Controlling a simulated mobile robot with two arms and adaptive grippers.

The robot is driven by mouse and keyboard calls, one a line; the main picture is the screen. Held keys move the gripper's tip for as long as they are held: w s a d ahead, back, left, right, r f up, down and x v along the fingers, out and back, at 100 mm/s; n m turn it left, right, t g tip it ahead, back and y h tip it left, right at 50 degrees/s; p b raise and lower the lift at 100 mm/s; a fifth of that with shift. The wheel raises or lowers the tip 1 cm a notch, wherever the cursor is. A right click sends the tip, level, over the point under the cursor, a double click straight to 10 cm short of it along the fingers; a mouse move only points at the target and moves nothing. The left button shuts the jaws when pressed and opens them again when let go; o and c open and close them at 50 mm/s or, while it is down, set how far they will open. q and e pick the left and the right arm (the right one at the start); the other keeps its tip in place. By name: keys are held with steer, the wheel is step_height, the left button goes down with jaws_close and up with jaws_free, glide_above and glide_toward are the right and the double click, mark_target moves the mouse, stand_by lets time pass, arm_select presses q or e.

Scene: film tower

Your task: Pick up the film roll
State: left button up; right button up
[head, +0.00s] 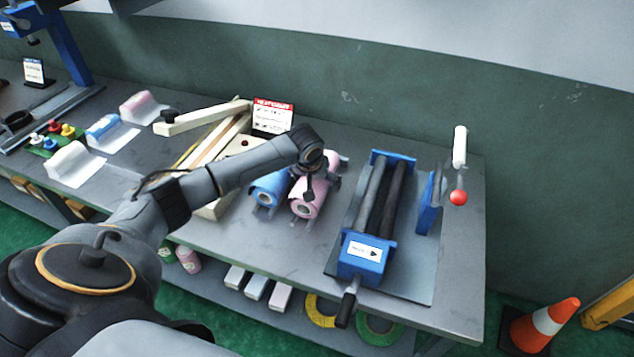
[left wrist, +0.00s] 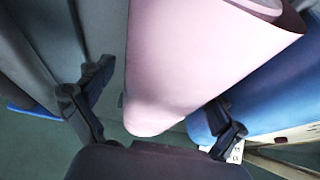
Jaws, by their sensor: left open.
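A pink film roll (head: 307,205) lies on a stand on the grey bench, beside a blue film roll (head: 270,188). My left gripper (head: 314,184) is over the pink roll and hides its middle part. In the left wrist view the pink roll (left wrist: 190,65) fills the centre, between the two spread fingers of my open left gripper (left wrist: 150,112). I cannot tell whether either finger touches it. The blue roll (left wrist: 265,98) is close by the right finger there. My right gripper is not in view.
A blue roller machine (head: 366,258) with a crank stands right of the rolls. A wooden frame (head: 200,145) and a red-topped sign (head: 272,118) are to the left and behind. More film pieces (head: 75,165) lie further left. A cone (head: 543,328) stands on the floor at right.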

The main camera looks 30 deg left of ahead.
arm_select(q)
steer(key=c, duration=1.9)
steer(key=shift+o, duration=0.2)
steer(key=shift+r, duration=0.1)
steer(key=shift+r, duration=0.15)
